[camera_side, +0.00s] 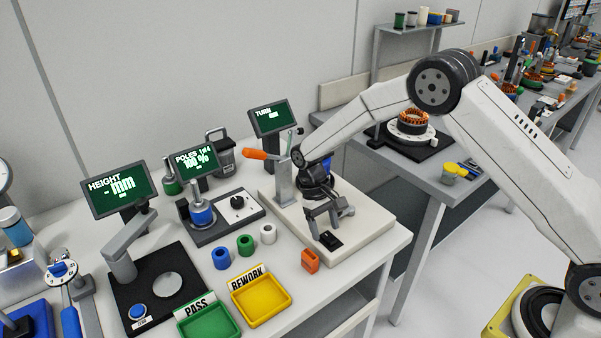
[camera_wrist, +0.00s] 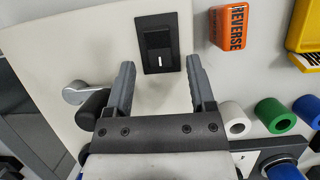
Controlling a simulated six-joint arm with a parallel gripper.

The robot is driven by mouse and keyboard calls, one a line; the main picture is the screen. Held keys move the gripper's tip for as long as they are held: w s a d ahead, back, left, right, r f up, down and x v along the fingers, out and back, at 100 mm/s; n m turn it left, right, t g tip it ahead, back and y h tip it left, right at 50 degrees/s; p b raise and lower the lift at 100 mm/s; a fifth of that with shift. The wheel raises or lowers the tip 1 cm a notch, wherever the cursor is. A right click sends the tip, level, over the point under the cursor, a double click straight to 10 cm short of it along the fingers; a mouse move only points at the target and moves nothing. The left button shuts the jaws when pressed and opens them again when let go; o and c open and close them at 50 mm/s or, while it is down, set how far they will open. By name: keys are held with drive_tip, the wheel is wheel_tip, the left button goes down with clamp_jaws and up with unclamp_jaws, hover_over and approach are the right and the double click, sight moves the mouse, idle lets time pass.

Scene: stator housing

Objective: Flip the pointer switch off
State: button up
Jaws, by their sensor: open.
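A dial with a dark pointer (camera_side: 238,202) sits on the dark panel of the POLES unit; only part of a white dial shows at the lower edge of the wrist view (camera_wrist: 247,160). A black rocker switch (camera_side: 330,240) with a white mark is set in the pale base plate, and it also shows in the wrist view (camera_wrist: 157,43). My gripper (camera_side: 328,218) is open and empty, above the base plate near the rocker switch. In the wrist view my gripper's fingers (camera_wrist: 160,64) stand apart, either side of the rocker's lower end. I cannot tell any contact.
White (camera_side: 268,233), green (camera_side: 246,245) and blue (camera_side: 221,258) rings stand in a row. Behind them is the POLES screen (camera_side: 196,160).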

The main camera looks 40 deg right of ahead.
drive_tip(key=shift+s+f, duration=0.15)
drive_tip(key=shift+f, duration=0.15)
clamp_jaws()
drive_tip(key=shift+r, duration=0.1)
drive_tip(key=shift+s+r+t, duration=0.1)
drive_tip(key=shift+s+t, duration=0.15)
drive_tip(key=shift+t, duration=0.85)
drive_tip(key=shift+s+r+t, duration=0.1)
drive_tip(key=shift+s+t, duration=0.15)
drive_tip(key=shift+t, duration=0.85)
